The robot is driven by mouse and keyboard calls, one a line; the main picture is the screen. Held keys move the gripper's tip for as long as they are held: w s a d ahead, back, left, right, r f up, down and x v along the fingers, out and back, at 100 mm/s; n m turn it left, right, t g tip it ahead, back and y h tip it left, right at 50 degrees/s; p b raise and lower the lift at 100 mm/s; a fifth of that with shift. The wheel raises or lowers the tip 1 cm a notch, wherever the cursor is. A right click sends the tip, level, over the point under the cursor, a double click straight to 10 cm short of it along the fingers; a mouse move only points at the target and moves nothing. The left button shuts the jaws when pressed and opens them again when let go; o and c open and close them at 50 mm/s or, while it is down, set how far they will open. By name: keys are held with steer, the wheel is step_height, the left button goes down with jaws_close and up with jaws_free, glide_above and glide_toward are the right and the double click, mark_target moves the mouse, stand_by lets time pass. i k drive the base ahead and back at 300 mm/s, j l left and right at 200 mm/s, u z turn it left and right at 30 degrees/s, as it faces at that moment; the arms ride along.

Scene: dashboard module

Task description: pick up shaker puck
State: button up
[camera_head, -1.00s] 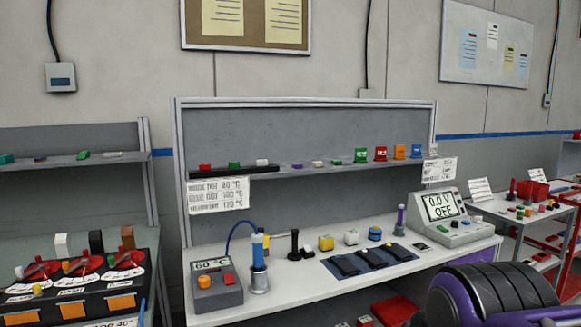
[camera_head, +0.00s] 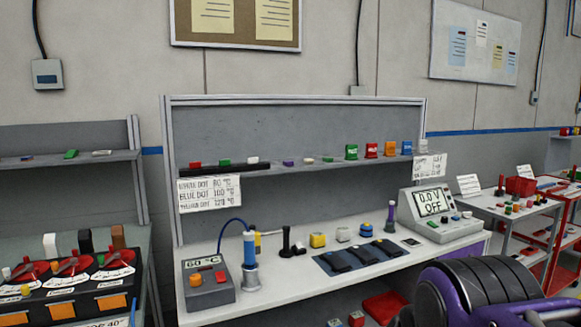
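I cannot tell for certain which item is the shaker puck. Small round or blocky items stand on the white workbench (camera_head: 300,290): a yellow one (camera_head: 318,240), a white one (camera_head: 343,235) and a blue one with an orange top (camera_head: 366,230). They stand in a row behind a dark blue mat (camera_head: 340,270) with black pieces on it. A purple and black part of my arm (camera_head: 490,290) fills the bottom right corner. My gripper's fingertips are not visible.
A shelf (camera_head: 290,168) above holds small coloured items. A left bench has red dials (camera_head: 70,268). A cart (camera_head: 510,215) stands right.

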mark_target(366, 231)
steer(key=i+l+u, duration=0.1)
steer(key=u, duration=0.3)
steer(key=i+l+u, duration=0.1)
steer(key=l+u, duration=0.25)
steer(key=i+l+u, duration=0.2)
steer(key=l, duration=0.65)
steer(key=l+u, duration=0.25)
steer(key=l, duration=0.55)
